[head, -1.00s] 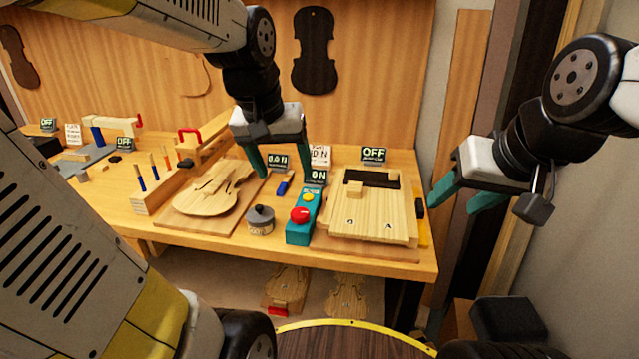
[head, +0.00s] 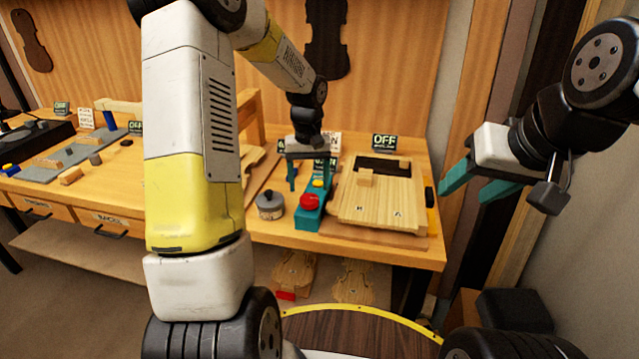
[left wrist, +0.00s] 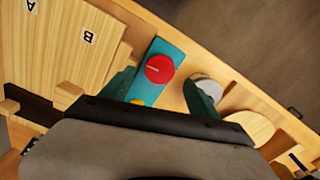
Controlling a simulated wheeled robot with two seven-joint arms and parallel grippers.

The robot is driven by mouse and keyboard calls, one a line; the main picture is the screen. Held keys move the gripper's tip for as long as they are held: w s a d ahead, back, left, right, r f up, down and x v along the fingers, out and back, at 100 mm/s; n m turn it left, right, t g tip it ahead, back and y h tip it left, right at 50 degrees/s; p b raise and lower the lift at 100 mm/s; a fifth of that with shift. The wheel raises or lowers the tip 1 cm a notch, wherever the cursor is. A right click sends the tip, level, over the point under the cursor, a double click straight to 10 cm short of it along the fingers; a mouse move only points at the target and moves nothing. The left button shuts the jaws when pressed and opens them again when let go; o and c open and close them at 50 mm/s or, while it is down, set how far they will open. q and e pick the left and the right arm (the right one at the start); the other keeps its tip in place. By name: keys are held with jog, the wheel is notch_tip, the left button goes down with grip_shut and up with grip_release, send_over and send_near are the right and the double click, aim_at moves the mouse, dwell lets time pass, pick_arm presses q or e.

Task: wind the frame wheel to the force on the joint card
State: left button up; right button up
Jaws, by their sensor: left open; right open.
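My left gripper (head: 308,180) is open and empty above the teal box (head: 308,214) with a red knob (head: 309,202). The left wrist view shows the teal box (left wrist: 150,90) between its open fingers, contact not clear. My right gripper (head: 465,190) is open and empty, right of the bench. A white card (head: 332,142), possibly the joint card, stands behind my left gripper; its text is mostly covered. A wooden frame's post (head: 251,112) shows beside my left arm, which hides most of the frame. I cannot make out the frame wheel.
A pale wooden board (head: 380,205) lies right of the teal box, with a dark part (head: 430,197) at its right edge. A grey lidded pot (head: 270,207) stands left of the box. An OFF sign (head: 384,141) stands behind the board. My left arm blocks the bench's middle.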

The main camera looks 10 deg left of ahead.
aim_at(309, 198)
pick_arm(q)
jog(key=shift+f, duration=2.25)
jog(key=c, duration=1.4)
jog(key=shift+o, duration=0.2)
jog(key=shift+m, duration=2.2)
jog(key=o, duration=1.4)
jog(key=shift+c, duration=0.2)
jog(key=shift+r, duration=0.1)
